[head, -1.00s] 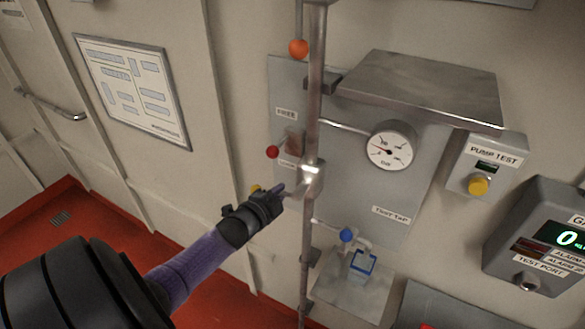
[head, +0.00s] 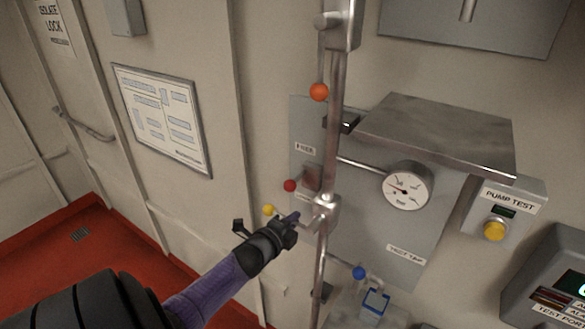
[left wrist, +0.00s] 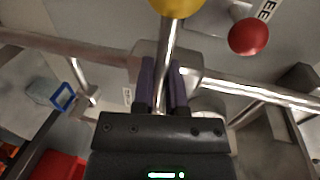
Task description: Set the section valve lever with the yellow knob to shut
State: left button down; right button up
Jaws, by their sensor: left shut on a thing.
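The section valve lever ends in a yellow knob (head: 269,210), which also shows large at the top of the left wrist view (left wrist: 176,6). The lever rod (left wrist: 168,50) runs from the knob to the valve body (head: 326,208) on the vertical pipe. In the head view the lever points left and slightly down from the pipe. My left gripper (head: 294,218) is shut on the lever rod; in the left wrist view its two fingers (left wrist: 162,85) stand on either side of it. The fingers partly hide the rod. My right gripper is in neither view.
A red knob (head: 289,186) is close above the yellow one; an orange knob (head: 319,92) is higher on the pipe. A blue knob (head: 358,273) is below right. A metal shelf (head: 435,135) and a gauge (head: 407,186) stand out from the panel at right.

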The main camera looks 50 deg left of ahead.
pick_arm(q)
jog(key=c, duration=0.7)
grip_release()
jog(key=p+v, duration=0.1)
jog(key=v, duration=0.9)
